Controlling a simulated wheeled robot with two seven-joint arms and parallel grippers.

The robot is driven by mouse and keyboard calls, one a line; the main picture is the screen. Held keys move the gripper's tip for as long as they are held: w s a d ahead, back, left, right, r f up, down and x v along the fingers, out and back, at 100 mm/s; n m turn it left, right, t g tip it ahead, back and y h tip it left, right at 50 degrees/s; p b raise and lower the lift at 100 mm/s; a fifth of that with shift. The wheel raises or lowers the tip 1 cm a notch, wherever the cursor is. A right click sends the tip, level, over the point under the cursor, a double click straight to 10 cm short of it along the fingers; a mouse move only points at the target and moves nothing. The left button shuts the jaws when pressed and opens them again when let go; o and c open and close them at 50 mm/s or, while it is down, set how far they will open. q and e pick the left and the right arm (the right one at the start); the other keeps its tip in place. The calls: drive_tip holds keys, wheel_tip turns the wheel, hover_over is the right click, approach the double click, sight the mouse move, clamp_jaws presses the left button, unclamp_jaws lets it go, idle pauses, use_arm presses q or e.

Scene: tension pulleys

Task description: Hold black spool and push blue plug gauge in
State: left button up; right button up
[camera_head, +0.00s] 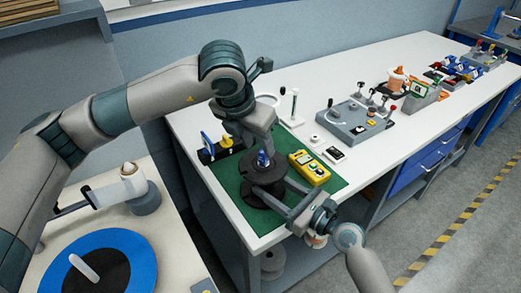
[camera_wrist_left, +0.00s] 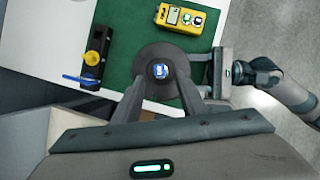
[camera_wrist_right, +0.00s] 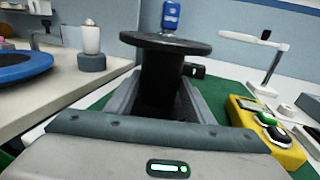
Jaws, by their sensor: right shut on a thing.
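The black spool (camera_head: 263,172) stands upright over the green mat (camera_head: 229,178). The blue plug gauge (camera_head: 264,158) stands upright at the centre of its top flange; its handle rises above the flange in the right wrist view (camera_wrist_right: 171,15). How deep it sits is hidden. My right gripper (camera_wrist_right: 165,95) is shut on the spool's core below the top flange, with one finger on each side. My left gripper (camera_wrist_left: 160,88) is above the spool, pointing down. Its fingers are apart, with the blue gauge showing between and just beyond the tips, and nothing is held.
A yellow device with buttons (camera_head: 309,167) lies beside the spool on the mat. A black holder with yellow and blue parts (camera_wrist_left: 91,68) stands on the other side. A grey fixture (camera_head: 355,122) and other tools fill the table farther right. The table's front edge is close.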

use_arm(q)
drive_tip(key=v, duration=0.6)
drive_tip(key=shift+s+r, duration=0.2)
drive_tip(key=shift+r, duration=0.15)
drive_tip(key=shift+a, duration=0.1)
use_arm(e)
drive_tip(key=o, duration=1.3)
drive_tip(key=v, duration=1.2)
